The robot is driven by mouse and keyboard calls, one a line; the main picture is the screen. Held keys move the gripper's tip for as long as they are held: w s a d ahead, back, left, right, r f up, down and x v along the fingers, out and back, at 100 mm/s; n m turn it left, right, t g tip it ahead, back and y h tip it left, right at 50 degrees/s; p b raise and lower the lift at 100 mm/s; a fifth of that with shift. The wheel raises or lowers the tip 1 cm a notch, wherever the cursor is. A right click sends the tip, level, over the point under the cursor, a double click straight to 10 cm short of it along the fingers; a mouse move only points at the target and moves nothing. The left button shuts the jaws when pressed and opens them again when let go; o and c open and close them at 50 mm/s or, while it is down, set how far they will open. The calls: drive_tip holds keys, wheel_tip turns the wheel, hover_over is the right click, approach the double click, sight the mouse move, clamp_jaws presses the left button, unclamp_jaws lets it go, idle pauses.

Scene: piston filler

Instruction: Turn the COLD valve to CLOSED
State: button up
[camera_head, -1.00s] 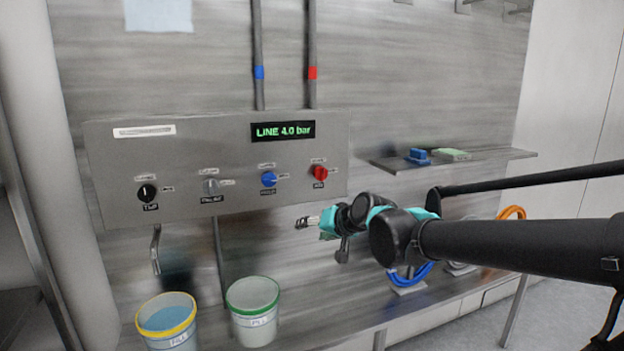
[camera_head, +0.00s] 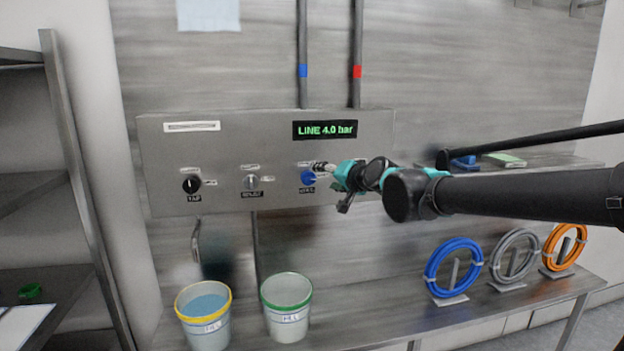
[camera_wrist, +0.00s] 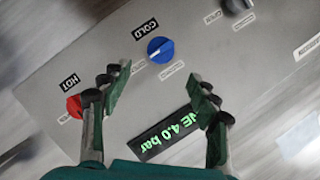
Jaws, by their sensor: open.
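The blue COLD valve knob (camera_head: 308,178) is on the grey control panel, below the blue-banded pipe, and is partly covered by my gripper in the head view. In the wrist view the blue knob (camera_wrist: 160,49) shows beside its COLD label, ahead of and between my fingers, with a pale pointer mark on its face. Its small position labels are too blurred to read. My gripper (camera_head: 322,168) is open and empty in front of the panel near the knob. In the wrist view its two fingers (camera_wrist: 158,88) stand apart, not touching the knob.
The red HOT knob (camera_wrist: 75,106) is beside the left finger. A black knob (camera_head: 192,184) and a grey knob (camera_head: 252,182) are further left on the panel. The display (camera_head: 325,130) reads LINE 4.0 bar. Two buckets (camera_head: 287,305) stand below; hose coils (camera_head: 454,267) are at right.

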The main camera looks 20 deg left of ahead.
sight(310, 177)
drive_tip(key=x, duration=0.9)
drive_tip(key=shift+w+a+f, duration=0.15)
drive_tip(key=shift+w+a, duration=0.1)
drive_tip(key=shift+a, duration=0.05)
drive_tip(key=shift+c, duration=0.5)
drive_tip(key=c, duration=1.1)
drive_tip(key=shift+o, duration=0.2)
